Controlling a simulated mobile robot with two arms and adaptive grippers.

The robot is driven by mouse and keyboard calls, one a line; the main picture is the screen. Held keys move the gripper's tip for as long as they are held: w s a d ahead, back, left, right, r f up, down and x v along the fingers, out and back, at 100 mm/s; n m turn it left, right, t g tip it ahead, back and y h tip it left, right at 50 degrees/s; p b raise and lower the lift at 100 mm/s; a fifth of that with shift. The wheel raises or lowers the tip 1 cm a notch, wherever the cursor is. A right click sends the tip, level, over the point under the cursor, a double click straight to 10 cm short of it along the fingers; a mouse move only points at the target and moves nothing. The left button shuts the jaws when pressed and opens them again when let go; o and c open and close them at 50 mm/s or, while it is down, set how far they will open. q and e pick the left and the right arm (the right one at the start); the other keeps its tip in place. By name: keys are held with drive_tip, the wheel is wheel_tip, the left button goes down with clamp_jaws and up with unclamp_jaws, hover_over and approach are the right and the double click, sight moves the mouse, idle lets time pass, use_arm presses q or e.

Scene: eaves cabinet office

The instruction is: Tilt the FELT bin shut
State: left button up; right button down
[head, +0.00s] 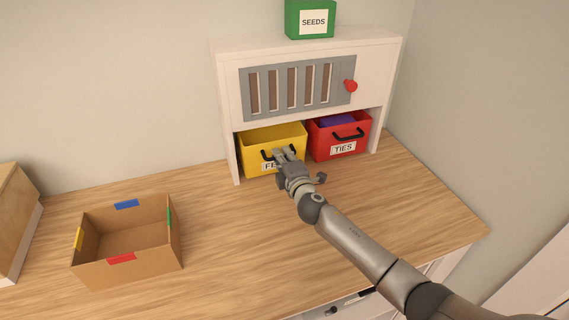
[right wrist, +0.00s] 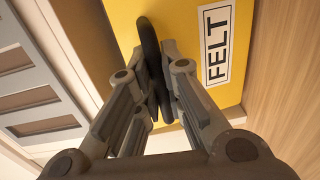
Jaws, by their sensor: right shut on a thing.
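The yellow FELT bin (head: 258,139) sits in the left bay of the white cabinet (head: 389,87). Its top looks tipped outward, with its open inside showing from above. Its black handle (right wrist: 149,50) is on its front face, beside the FELT label (right wrist: 217,45). My right gripper (head: 283,155) is at the front of the bin and partly covers the label in the head view. In the right wrist view its fingers (right wrist: 160,85) are closed around the black handle. My left gripper is not in view.
The red TIES bin (head: 325,145) stands just right of the FELT bin. A grey slotted panel with a red knob (head: 351,86) is above. A green SEEDS box (head: 310,20) sits on top. An open cardboard box (head: 127,265) stands at left on the wooden desk; the desk between is clear.

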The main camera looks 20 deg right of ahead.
drive_tip(key=shift+w+r, duration=0.45)
drive_tip(key=shift+w, duration=0.3)
drive_tip(key=c, duration=1.5)
unclamp_jaws()
drive_tip(key=shift+s, duration=0.1)
drive_tip(key=s, duration=1.2)
drive_tip(key=shift+d+r, duration=0.15)
drive_tip(key=shift+r, duration=0.15)
